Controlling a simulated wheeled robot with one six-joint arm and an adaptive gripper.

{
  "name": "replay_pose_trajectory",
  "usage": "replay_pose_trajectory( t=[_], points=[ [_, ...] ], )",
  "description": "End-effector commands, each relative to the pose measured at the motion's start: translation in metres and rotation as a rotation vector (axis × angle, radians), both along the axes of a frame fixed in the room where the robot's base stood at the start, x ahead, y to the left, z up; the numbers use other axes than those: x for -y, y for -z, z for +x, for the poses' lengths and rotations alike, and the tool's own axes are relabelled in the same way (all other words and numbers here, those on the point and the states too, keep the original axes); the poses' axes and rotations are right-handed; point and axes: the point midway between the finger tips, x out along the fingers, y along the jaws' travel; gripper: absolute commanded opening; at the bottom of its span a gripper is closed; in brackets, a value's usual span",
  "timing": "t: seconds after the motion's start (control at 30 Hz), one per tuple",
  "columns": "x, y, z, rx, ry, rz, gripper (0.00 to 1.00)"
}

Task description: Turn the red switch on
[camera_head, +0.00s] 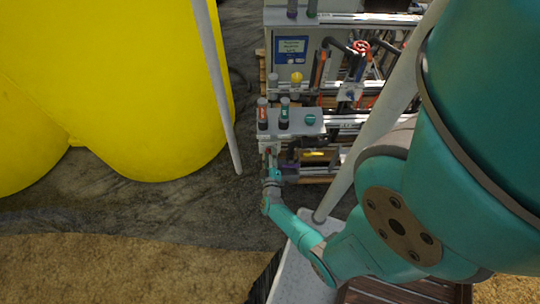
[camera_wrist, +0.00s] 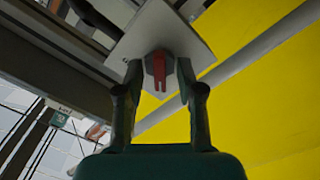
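The red switch (camera_wrist: 159,70) shows in the wrist view as a red lever on a grey base, mounted on a pale plate (camera_wrist: 189,41). My gripper (camera_wrist: 158,68) is open, with one finger on each side of the switch. Gaps show between the fingers and the red lever in this view; how deep the fingertips reach along it I cannot tell. In the head view my gripper (camera_head: 270,160) is small, at the front left of the skid's lower box (camera_head: 300,122). The switch is too small and covered to make out there.
A control cabinet with a blue panel (camera_head: 291,50) is at the back. Large yellow tanks (camera_head: 150,90) fill the left, with a grey post (camera_head: 218,90) before them.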

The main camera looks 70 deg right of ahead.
Motion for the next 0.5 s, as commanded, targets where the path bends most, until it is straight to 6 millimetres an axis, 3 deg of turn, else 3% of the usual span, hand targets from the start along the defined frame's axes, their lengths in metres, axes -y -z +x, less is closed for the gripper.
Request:
replay_pose_trajectory(
  t=[0.07, 0.1, 0.23, 0.5],
  points=[
    [-0.0001, -0.0001, 0.0, 0.0, 0.0, 0.0, 0.38],
    [-0.0002, -0.0001, 0.0, 0.0, 0.0, 0.0, 0.33],
    [-0.0003, -0.0001, 0.0, 0.0, 0.0, 0.0, 0.0],
    [-0.0005, -0.0001, 0.0, 0.004, 0.0, 0.002, 0.0]
  ],
)
